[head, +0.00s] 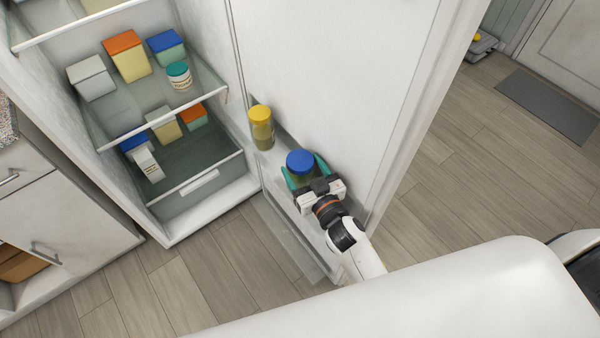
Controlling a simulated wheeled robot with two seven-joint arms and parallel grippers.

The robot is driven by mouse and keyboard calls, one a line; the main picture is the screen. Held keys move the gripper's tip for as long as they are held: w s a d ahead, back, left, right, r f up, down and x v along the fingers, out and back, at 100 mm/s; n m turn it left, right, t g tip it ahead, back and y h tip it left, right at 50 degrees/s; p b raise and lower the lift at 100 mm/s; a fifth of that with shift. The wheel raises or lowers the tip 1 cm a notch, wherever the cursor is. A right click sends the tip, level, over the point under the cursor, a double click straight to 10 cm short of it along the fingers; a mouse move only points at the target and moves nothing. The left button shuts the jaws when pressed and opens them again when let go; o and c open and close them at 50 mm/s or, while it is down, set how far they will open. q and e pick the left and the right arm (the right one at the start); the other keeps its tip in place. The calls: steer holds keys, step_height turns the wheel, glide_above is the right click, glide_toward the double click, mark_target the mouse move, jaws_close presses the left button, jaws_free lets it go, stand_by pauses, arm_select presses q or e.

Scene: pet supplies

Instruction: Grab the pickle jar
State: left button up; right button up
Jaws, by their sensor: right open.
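A jar with a blue lid and greenish contents (299,161) stands on the shelf of the open fridge door. My right gripper (304,173) is at this jar, open, with one teal finger on each side of it. I cannot tell whether the fingers touch the glass. The gripper body hides the jar's lower part. A taller jar with a yellow lid and olive-green contents (261,129) stands further left on the same shelf. I cannot read a label on either jar, so which one holds pickles is unclear. My left gripper is not in view.
The fridge door (330,70) stands open, its shelf rim close to my right gripper. Inside the fridge, a glass shelf (118,108) holds boxes and a small teal-lidded jar (179,76). A drawer (200,181) below holds more boxes. The wooden floor (235,255) is clear.

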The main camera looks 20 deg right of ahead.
mark_target(294, 151)
steer(key=w, duration=0.4)
steer(key=shift+w+a+r, duration=0.1)
steer(key=shift+w+a, duration=0.1)
steer(key=shift+w, duration=0.05)
steer(key=shift+s, duration=0.1)
steer(key=shift+c, duration=0.3)
steer(key=c, duration=1.2)
steer(key=shift+r, duration=0.1)
steer(key=shift+c, duration=0.9)
